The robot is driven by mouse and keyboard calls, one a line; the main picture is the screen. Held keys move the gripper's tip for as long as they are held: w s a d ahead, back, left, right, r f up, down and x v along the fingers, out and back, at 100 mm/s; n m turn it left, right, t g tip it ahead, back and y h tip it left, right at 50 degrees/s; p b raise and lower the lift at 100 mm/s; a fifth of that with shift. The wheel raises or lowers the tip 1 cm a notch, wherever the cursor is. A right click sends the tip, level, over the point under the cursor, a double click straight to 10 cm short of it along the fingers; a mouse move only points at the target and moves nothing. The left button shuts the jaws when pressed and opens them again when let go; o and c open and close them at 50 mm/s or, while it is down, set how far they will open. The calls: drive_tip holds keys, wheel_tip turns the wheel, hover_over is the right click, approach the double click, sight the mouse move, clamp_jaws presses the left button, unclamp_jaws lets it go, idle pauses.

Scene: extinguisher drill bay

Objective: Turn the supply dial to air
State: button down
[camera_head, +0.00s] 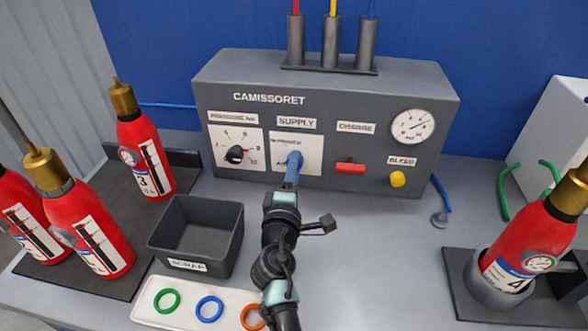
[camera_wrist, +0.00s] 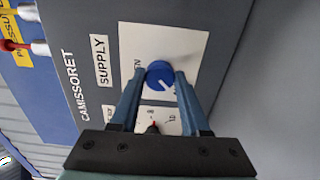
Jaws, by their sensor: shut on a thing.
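The blue supply dial (camera_head: 294,160) sits on a white plate (camera_head: 311,162) under the SUPPLY label on the grey panel. The dial also shows in the wrist view (camera_wrist: 159,74), with a short pale mark on its face. I cannot tell for sure which label the mark points to. One label shows above the dial, and a partly hidden one starting with "A" shows at its lower left in the head view. My gripper (camera_wrist: 162,85) is shut on the dial, one blue finger on each side. In the head view the fingers partly cover the plate.
A black pressure knob (camera_head: 236,154) is left of the dial. A red charge handle (camera_head: 350,167) and yellow bleed knob (camera_head: 397,179) are right. A scrap bin (camera_head: 231,249) and a white tray (camera_head: 147,314) with coloured rings stand in front. Red extinguishers (camera_head: 145,155) stand at both sides.

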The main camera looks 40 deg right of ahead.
drive_tip(key=shift+c, duration=1.9)
unclamp_jaws()
drive_tip(key=shift+a, duration=0.1)
drive_tip(key=v, duration=1.2)
drive_tip(key=shift+s+a, duration=0.25)
drive_tip(key=shift+s, duration=0.1)
drive_tip(key=shift+r, duration=0.1)
